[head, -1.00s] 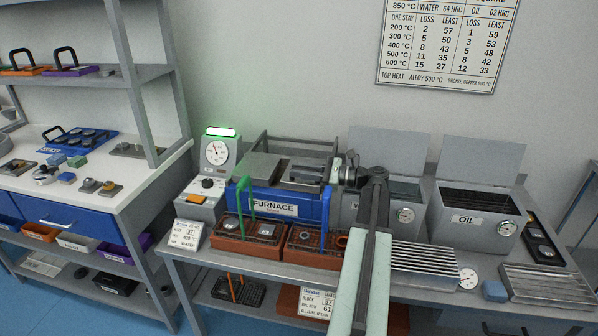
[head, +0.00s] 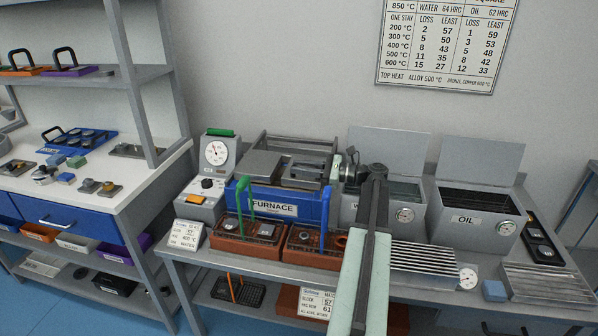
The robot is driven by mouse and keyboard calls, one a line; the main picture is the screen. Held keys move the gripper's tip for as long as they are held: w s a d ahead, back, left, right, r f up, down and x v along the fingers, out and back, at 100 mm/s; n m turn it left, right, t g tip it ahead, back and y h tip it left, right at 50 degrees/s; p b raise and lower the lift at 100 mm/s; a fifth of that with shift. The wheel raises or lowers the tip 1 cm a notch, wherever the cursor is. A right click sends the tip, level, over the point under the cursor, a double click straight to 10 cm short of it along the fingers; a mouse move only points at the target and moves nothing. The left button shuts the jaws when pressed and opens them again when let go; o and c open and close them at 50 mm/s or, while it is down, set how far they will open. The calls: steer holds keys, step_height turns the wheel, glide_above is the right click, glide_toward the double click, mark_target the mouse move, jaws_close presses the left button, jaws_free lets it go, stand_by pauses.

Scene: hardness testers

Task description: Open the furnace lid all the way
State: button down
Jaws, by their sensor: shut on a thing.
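The furnace (head: 290,196) is a blue box with a white FURNACE label, standing on the grey bench. Its top carries grey metal plates within a rail frame; the lid (head: 303,172) appears to be the plate on the right, and a second flat plate (head: 262,166) lies to its left. My gripper (head: 332,172) is at the right end of the furnace top, reached by my arm from the front right. It is shut on the lid's right end, probably at its handle. The fingertips and the exact hold are small and partly hidden.
A gauge box (head: 216,154) stands left of the furnace. The water tank (head: 383,209) is close on the right, partly behind my arm, with the oil tank (head: 470,231) beyond. A finned rack (head: 440,262) lies front right.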

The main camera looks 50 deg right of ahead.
mark_target(305, 158)
steer(key=w+d, duration=0.2)
steer(key=d, duration=0.1)
steer(key=w+d, duration=0.1)
steer(key=d, duration=0.1)
steer(key=shift+w+d, duration=0.15)
steer(key=shift+d, duration=0.1)
steer(key=shift+a, duration=0.1)
steer(key=c, duration=1.4)
jaws_free()
steer(key=shift+o, duration=0.2)
steer(key=v, duration=0.8)
steer(key=shift+a, duration=0.1)
